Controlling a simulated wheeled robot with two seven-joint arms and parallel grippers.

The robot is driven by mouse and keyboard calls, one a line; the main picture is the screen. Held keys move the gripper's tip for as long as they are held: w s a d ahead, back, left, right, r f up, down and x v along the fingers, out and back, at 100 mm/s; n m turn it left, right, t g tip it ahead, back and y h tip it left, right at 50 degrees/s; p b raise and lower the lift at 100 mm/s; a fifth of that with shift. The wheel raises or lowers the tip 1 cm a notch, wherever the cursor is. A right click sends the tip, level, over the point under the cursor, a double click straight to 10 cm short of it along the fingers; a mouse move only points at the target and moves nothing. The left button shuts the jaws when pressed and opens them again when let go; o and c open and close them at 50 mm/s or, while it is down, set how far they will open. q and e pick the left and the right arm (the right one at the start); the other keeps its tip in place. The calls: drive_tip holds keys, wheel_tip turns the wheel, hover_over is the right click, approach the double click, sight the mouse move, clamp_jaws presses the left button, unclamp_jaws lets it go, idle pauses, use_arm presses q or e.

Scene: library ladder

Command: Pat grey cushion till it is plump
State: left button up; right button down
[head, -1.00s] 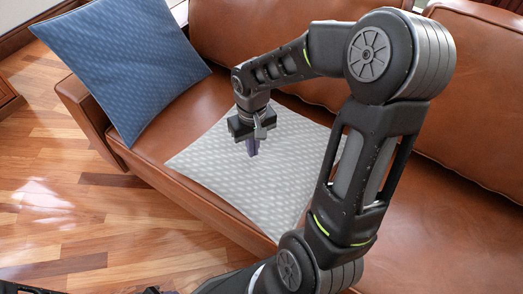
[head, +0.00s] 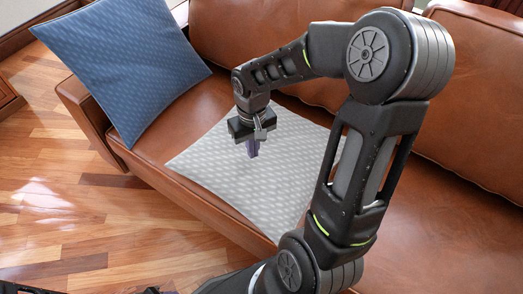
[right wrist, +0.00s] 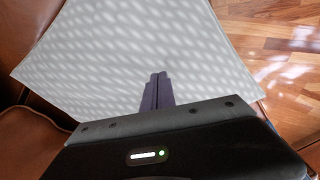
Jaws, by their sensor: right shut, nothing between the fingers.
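The grey cushion (head: 215,165) lies flat on the brown leather sofa seat in the head view, with a pale dotted pattern. My right arm covers part of its right side. My right gripper (head: 253,153) points down over the cushion's middle, its fingers shut together and empty. In the right wrist view the shut fingers (right wrist: 157,84) stand out against the cushion (right wrist: 130,45). I cannot tell whether the fingertips touch the fabric. My left gripper cannot be made out in the head view.
A blue cushion (head: 125,70) leans on the sofa's left armrest. The leather sofa (head: 440,210) has bare seat to the right, behind my arm. Glossy wooden floor (head: 60,190) lies open at the left and front.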

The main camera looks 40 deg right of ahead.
wheel_tip(320, 180, up, 9)
drive_tip(key=p, duration=0.6)
drive_tip(key=shift+f, duration=0.2)
drive_tip(key=shift+w, duration=0.1)
